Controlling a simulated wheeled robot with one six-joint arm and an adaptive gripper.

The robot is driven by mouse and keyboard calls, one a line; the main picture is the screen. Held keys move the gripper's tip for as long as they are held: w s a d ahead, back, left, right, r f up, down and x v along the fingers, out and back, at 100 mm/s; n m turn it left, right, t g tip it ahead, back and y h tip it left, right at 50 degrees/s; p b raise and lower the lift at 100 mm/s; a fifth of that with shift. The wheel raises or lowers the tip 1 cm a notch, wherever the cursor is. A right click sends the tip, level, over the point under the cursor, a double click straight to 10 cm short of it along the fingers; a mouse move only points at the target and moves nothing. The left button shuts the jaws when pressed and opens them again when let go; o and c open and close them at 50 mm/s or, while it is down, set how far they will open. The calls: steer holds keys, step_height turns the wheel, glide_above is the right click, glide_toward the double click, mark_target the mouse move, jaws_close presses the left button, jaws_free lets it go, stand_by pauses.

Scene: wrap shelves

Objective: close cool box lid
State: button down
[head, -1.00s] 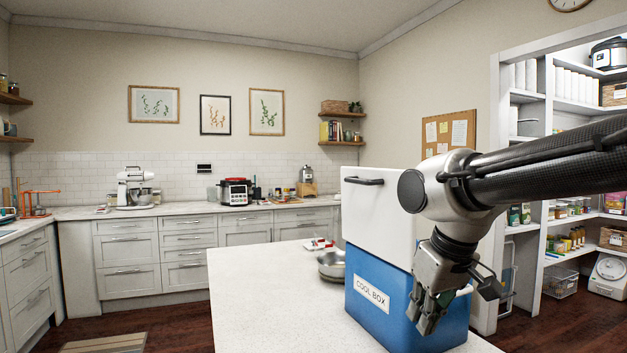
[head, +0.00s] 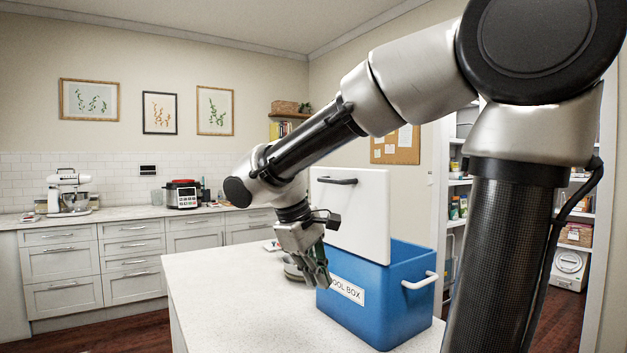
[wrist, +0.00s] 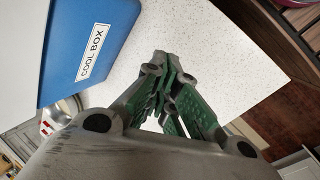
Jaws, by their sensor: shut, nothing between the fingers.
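The blue cool box (head: 385,300) stands on the white counter, with its label facing the front. Its white lid (head: 362,212) stands upright, open, with a dark handle (head: 338,181) near its top left. My gripper (head: 322,283) is shut and empty, pointing down at the left side of the box, in front of its left edge. In the wrist view my gripper (wrist: 168,85) is over the bare counter, and the blue box (wrist: 85,45) is at the upper left, apart from the fingers.
A metal bowl (head: 292,270) sits behind my gripper. A white side handle (head: 420,281) sticks out at the box's right. Pantry shelves (head: 572,235) stand at the right.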

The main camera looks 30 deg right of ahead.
steer(key=w+a+r+h, duration=0.2)
steer(key=w+r+h, duration=0.25)
steer(key=w, duration=0.25)
steer(key=m+h, duration=0.4)
steer(key=h, duration=0.3)
glide_toward(325, 180)
steer(key=d, duration=0.4)
steer(key=d+f, duration=0.1)
steer(key=d, duration=0.2)
steer(key=shift+w+f, duration=0.1)
steer(key=shift+w, duration=0.05)
